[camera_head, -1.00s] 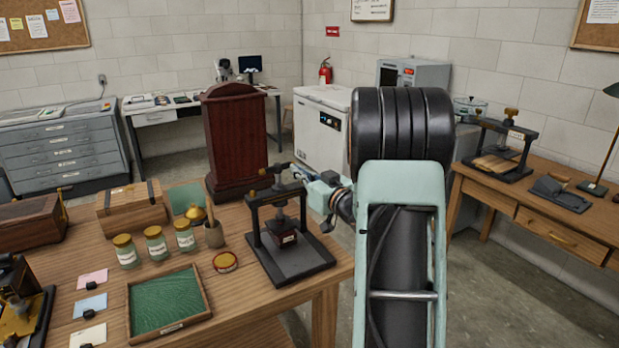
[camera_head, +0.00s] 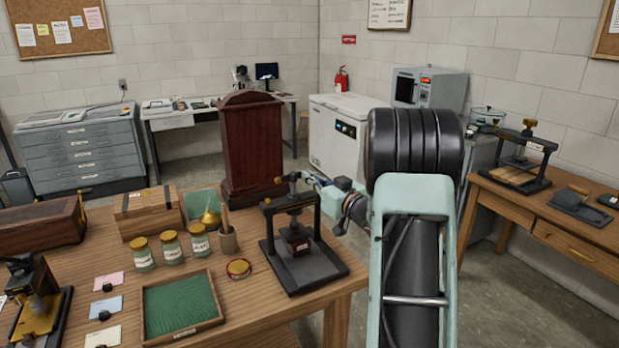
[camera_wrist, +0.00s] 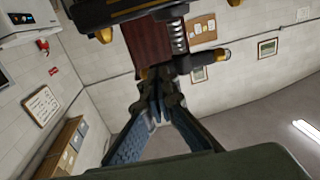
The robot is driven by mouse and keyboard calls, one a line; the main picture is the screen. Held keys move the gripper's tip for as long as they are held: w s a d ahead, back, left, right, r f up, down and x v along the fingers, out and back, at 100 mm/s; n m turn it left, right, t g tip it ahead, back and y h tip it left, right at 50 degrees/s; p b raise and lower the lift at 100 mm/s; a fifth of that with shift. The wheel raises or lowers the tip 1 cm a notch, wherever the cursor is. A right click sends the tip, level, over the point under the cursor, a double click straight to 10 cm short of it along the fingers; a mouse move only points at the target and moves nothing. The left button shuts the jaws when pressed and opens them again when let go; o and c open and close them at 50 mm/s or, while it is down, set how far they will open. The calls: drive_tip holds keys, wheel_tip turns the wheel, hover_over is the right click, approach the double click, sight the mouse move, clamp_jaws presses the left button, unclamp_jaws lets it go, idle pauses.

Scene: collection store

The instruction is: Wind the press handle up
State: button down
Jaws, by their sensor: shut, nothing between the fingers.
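The black press (camera_head: 291,278) stands on the wooden table, a small dark red block under its screw. Its handle, a dark bar with brass ends, sits on top of the screw above the frame. The handle (camera_wrist: 211,59) also shows in the wrist view, where the picture is upside down, beside the bright screw thread (camera_wrist: 178,38). My gripper (camera_head: 299,179) is at the top of the press, by the handle. In the wrist view its fingertips (camera_wrist: 158,92) meet, shut and empty, close to the bar; I cannot tell whether they touch it. My fingers hide part of the handle.
A tall dark red wooden case (camera_head: 251,150) stands just behind the press. A cup with a tool (camera_head: 228,240), a round red tin (camera_head: 239,268), labelled jars (camera_head: 171,248) and a green-lined tray (camera_head: 180,308) lie to its left. Another press (camera_head: 516,170) is on the right table.

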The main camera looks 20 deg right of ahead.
drive_tip(key=shift+w+d+r+n+g+y+p, duration=0.1)
drive_tip(key=shift+w+n+g+y+p, duration=0.1)
drive_tip(key=shift+n+y, duration=0.3)
drive_tip(key=shift+w+d+n+g+y+p, duration=0.15)
drive_tip(key=shift+n+y, duration=0.15)
drive_tip(key=shift+y, duration=0.4)
